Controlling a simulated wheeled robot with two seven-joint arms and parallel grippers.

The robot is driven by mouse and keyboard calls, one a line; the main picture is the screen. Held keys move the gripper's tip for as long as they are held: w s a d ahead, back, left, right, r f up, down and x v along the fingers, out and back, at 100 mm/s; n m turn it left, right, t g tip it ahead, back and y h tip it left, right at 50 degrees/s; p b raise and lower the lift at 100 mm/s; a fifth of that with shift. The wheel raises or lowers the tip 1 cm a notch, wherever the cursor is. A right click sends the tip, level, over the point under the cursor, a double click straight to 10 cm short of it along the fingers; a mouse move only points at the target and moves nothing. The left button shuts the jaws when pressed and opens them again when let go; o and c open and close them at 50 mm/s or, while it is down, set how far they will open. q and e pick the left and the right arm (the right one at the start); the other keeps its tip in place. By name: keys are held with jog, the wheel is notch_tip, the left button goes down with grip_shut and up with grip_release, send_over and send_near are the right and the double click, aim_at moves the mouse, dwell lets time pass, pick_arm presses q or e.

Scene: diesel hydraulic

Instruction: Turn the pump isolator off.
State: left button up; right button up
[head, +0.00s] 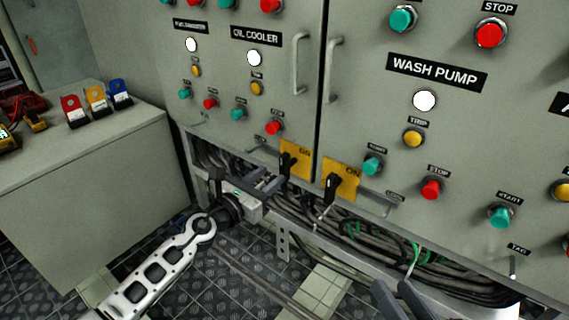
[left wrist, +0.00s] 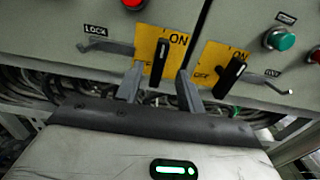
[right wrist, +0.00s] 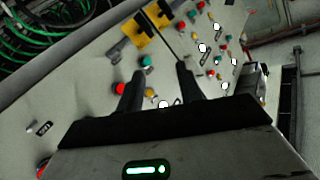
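Two yellow isolator plates with black handles sit low on the cabinet, one on each side of the door gap. The right isolator (head: 341,183) is on the WASH PUMP door, its handle toward ON; it also shows in the left wrist view (left wrist: 213,80). The left isolator (head: 300,160) is under the OIL COOLER section; its handle (left wrist: 159,62) stands near upright beside ON. My left gripper (head: 272,181) is open, its fingers either side of that left handle in the left wrist view, apparently short of it. My right gripper (head: 402,298) is open and empty at lower right.
Lock levers (left wrist: 105,46) project beside the isolators. Cables (head: 390,247) run in an open tray below. Door handles (head: 333,70) stand out above. A grey bench (head: 80,165) with coloured padlock-like items (head: 97,97) is at left.

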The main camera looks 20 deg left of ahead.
aim_at(281, 167)
pick_arm(q)
jog(key=b+x, duration=0.1)
jog(key=x, duration=0.6)
jog(key=shift+f, duration=0.1)
grip_shut()
